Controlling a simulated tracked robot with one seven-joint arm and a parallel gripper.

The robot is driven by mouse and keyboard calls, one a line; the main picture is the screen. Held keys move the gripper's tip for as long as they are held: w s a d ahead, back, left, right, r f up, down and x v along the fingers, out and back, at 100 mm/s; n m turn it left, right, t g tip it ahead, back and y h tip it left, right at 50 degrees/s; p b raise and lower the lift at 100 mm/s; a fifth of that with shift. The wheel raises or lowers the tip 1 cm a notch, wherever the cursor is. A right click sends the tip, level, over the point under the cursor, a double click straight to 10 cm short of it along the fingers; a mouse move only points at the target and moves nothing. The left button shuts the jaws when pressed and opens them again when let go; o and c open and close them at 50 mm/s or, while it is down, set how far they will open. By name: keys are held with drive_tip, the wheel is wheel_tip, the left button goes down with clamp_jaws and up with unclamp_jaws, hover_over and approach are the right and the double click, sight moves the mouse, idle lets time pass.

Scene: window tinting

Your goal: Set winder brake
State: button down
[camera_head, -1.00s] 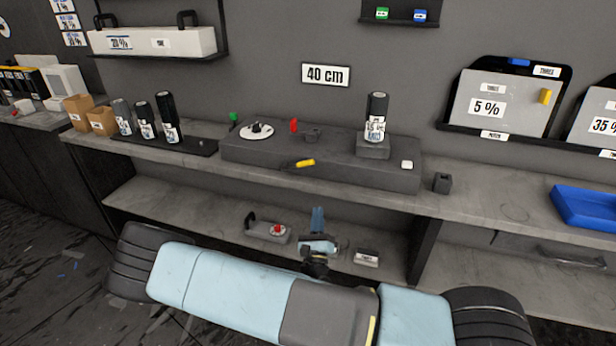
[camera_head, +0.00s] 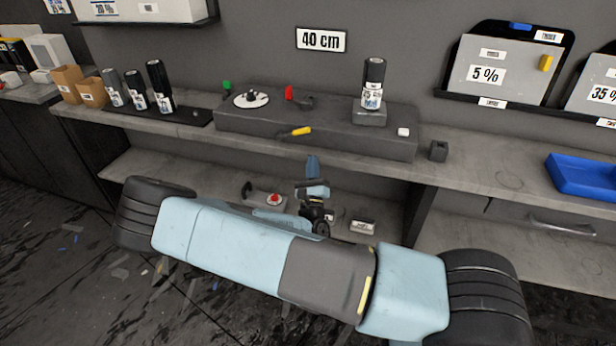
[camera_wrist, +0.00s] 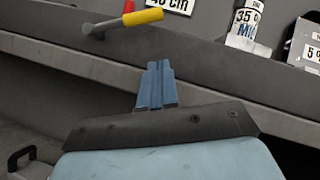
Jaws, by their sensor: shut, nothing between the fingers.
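The winder (camera_head: 330,132) is a long dark grey base on the bench. It carries a white dial (camera_head: 251,99) with a dark knob, a small red lever (camera_head: 289,92) and a yellow-handled lever (camera_head: 301,131) at its front. I cannot tell which part is the brake. In the wrist view the yellow handle (camera_wrist: 142,17) sits on a grey rod, with a red tip (camera_wrist: 128,6) behind. My gripper (camera_head: 312,158) is shut and empty, its blue fingers pointing up near the bench's front edge, below the yellow lever and apart from it. It also shows in the wrist view (camera_wrist: 156,72).
A labelled film roll (camera_head: 373,83) stands on a block at the winder's right. Several dark rolls stand on a mat at left. A blue tray (camera_head: 585,176) lies at right. The bench edge (camera_head: 455,182) and lower shelf lie close to my arm.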

sight(294, 133)
drive_tip(key=w+r, duration=0.3)
drive_tip(key=shift+w+a+r, duration=0.25)
drive_tip(key=shift+a+r, duration=0.05)
drive_tip(key=shift+r, duration=0.05)
drive_tip(key=shift+w+a+r, duration=0.15)
drive_tip(key=shift+r, duration=0.25)
drive_tip(key=shift+w+a+r, duration=0.1)
drive_tip(key=shift+r, duration=0.25)
